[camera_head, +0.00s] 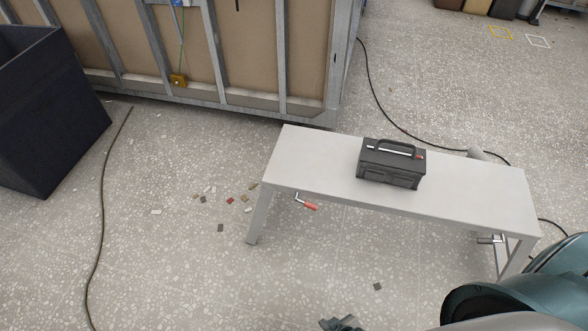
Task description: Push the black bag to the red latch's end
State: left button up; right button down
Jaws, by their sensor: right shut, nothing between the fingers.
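The black bag (390,178), boxy with a top handle, stands upright on a long pale grey bench (310,160), near the middle of its top. The red latch (310,205) hangs under the bench's front edge towards the left end. A second latch (489,239), with a metal bar and no red visible, is at the right end. My right gripper (341,323) shows only in part at the bottom edge. It is shut and empty, low in the picture and apart from the bench and bag. My left gripper is not in view.
My right arm fills the lower right corner. A dark bin (50,110) stands at the left, and a framed wall panel (210,50) stands behind the bench. Cables (101,215) and small tile chips lie on the speckled floor. The bench top left of the bag is clear.

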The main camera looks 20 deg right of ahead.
aim_at(392, 163)
jog(key=z, duration=1.4)
